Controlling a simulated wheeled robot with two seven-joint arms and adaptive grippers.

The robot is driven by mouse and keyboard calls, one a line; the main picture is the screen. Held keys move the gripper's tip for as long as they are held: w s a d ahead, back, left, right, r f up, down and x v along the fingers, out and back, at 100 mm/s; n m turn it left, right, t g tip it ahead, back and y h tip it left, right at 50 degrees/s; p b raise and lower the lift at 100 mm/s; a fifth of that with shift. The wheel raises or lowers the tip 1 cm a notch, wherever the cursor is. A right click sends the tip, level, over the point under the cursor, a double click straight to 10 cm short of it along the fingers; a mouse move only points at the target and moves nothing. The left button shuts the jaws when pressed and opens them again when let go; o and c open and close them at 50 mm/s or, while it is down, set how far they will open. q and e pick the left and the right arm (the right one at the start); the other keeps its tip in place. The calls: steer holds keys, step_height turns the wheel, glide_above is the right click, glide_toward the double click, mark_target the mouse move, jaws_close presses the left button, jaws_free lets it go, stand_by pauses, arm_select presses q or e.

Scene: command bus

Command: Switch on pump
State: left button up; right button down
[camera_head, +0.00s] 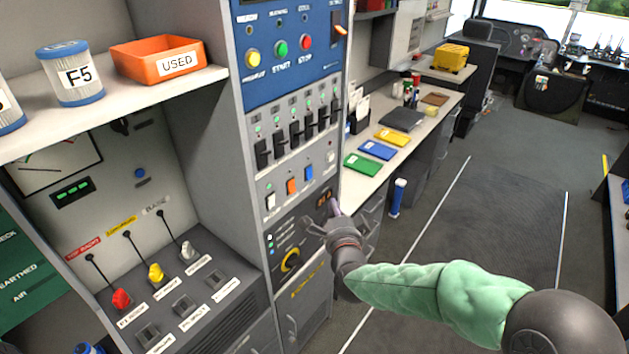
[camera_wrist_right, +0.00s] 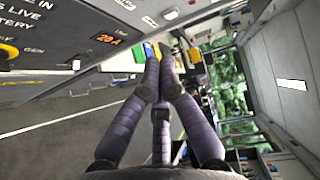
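A blue control panel (camera_head: 290,75) on the grey cabinet carries a yellow button (camera_head: 253,58), a green START button (camera_head: 281,49) and a red STOP button (camera_head: 306,42). An orange-lit rocker (camera_head: 340,30) sits at its right edge. No label reading pump is legible. My right gripper (camera_head: 335,207) is beside the lower panel, near its red display. In the wrist view its purple fingers (camera_wrist_right: 160,50) converge, shut and empty. My left gripper is out of view.
A lower dark panel has a yellow rotary knob (camera_head: 290,261). At left, a shelf (camera_head: 120,110) holds a labelled canister (camera_head: 70,73) and an orange USED bin (camera_head: 158,61). A desk (camera_head: 405,140) with coloured folders stands behind my right gripper. The aisle floor (camera_head: 490,220) is clear.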

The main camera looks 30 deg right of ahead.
steer(key=shift+w, duration=0.1)
steer(key=b, duration=0.1)
glide_toward(310, 173)
steer(key=w+d+f, duration=0.2)
steer(key=w+d, duration=0.2)
steer(key=d, duration=0.1)
steer(key=shift+w+a+r, duration=0.1)
steer(key=shift+w+a, duration=0.1)
steer(key=shift+w, duration=0.2)
steer(key=shift+w+a+r, duration=0.1)
steer(key=shift+w+a, duration=0.1)
steer(key=shift+w, duration=0.25)
